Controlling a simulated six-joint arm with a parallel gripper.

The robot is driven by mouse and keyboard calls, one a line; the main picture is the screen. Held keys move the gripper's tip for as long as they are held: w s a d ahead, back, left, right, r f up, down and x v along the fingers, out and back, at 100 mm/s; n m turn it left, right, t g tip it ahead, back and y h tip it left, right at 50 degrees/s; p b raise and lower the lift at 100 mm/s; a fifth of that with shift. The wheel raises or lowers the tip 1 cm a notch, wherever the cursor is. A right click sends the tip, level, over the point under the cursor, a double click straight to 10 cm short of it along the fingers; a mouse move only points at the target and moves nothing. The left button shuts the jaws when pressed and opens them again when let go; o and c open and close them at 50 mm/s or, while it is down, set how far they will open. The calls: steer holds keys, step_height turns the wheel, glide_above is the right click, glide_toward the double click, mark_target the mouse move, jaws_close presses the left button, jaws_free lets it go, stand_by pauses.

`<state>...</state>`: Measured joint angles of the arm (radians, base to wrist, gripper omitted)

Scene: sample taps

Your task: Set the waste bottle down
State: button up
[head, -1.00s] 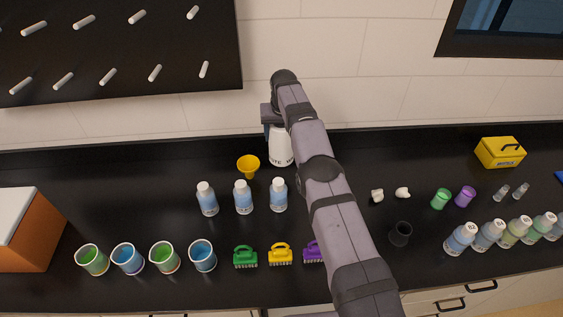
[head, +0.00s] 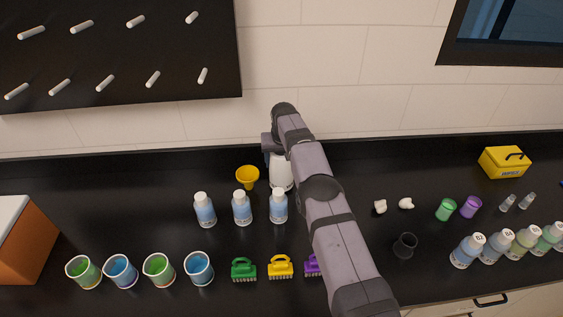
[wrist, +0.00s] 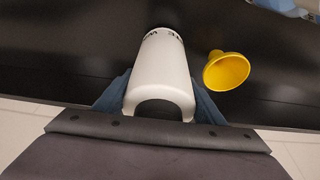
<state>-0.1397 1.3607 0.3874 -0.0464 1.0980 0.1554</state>
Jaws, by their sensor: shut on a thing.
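The waste bottle is white with dark lettering. In the head view the waste bottle (head: 281,174) is near the back of the black bench, just right of the yellow funnel (head: 247,177) and behind a row of small bottles. My gripper (head: 279,150) is shut on it, mostly hidden behind my arm. In the wrist view the bottle (wrist: 160,75) stands between the two blue-grey fingers of my gripper (wrist: 160,98), its lettering partly cut off. I cannot tell whether its base touches the bench.
Three blue-filled bottles (head: 242,208) stand just in front of the waste bottle. Several beakers (head: 121,271) and brushes (head: 280,267) line the front. A dark cup (head: 404,246) and a yellow box (head: 504,162) are to the right. Bench behind the bottles at left is clear.

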steer(key=shift+f, duration=0.6)
steer(key=o, duration=2.1)
steer(key=shift+r, duration=0.2)
steer(key=shift+b+v, duration=0.6)
steer(key=shift+v, duration=0.2)
steer(key=b+v, duration=0.3)
steer(key=v, duration=0.7)
steer(key=shift+s+r+b, duration=0.1)
steer(key=shift+r+b, duration=0.05)
steer(key=shift+b, duration=0.2)
